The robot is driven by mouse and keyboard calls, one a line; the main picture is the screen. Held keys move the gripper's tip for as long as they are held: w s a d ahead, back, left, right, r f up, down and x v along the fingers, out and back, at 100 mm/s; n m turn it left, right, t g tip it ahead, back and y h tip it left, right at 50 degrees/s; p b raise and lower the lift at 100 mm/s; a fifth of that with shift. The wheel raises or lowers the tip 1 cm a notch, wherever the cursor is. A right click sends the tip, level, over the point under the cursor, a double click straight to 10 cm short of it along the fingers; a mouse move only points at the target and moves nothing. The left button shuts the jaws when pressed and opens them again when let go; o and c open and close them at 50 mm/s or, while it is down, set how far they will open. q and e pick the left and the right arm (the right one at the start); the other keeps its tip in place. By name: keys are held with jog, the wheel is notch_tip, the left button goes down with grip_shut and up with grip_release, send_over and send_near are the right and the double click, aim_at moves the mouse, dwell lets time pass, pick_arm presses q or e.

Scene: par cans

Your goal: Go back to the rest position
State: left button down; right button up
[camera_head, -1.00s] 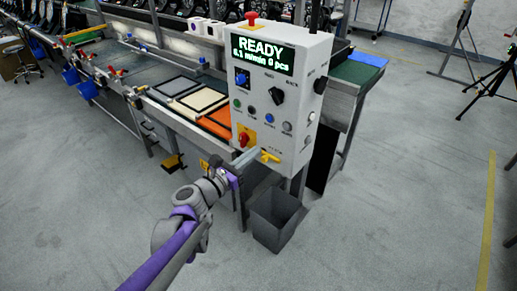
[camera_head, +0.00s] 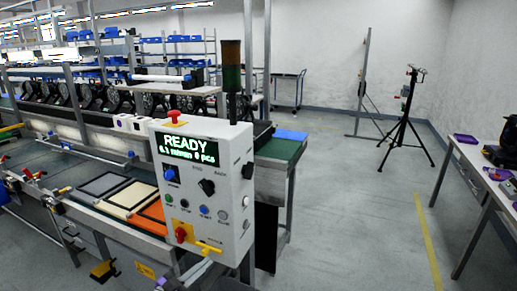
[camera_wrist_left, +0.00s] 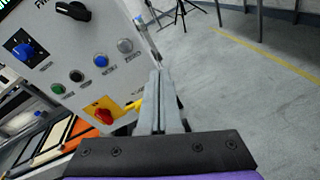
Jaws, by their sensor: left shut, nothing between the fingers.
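My left gripper (camera_head: 203,267) shows at the bottom of the head view, just below the front of the control box (camera_head: 240,190). In the left wrist view its two grey fingers (camera_wrist_left: 160,78) are together with nothing between them. The box's red rotary switch (camera_wrist_left: 103,116) is left of the fingers, and a yellow handle (camera_wrist_left: 137,104) is close beside them. I cannot tell whether the fingers touch the handle. The box's display (camera_head: 187,148) reads READY. My right gripper is in neither view.
A conveyor line with flat framed panels (camera_head: 131,195) runs left of the box. A black tripod (camera_head: 405,125) stands at the back right. A white table (camera_head: 487,165) is at the right edge. The grey floor between box and table is clear.

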pick_arm(q)
jog(key=s+d+f+m+g+y+p, duration=0.1)
jog(key=s+d+f+m+g, duration=0.2)
jog(key=s+m, duration=0.45)
jog(key=s+d+f+m+g+y+p, duration=0.1)
jog(key=s+d+f+m+g, duration=0.15)
jog(key=s+m, duration=0.45)
jog(key=s+a+f+m+g+y+p, duration=0.1)
jog(key=s+a+f+m+g+y, duration=0.2)
jog(key=s+m, duration=0.6)
jog(key=a+f+m+y, duration=0.1)
jog(key=a+m+y, duration=0.1)
jog(key=a+m, duration=0.1)
jog(key=shift+a+f, duration=0.2)
jog(key=shift+a, duration=0.1)
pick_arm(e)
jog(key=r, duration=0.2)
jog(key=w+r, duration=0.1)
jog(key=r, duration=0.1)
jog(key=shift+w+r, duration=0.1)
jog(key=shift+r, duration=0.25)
pick_arm(q)
jog(key=shift+g, duration=0.25)
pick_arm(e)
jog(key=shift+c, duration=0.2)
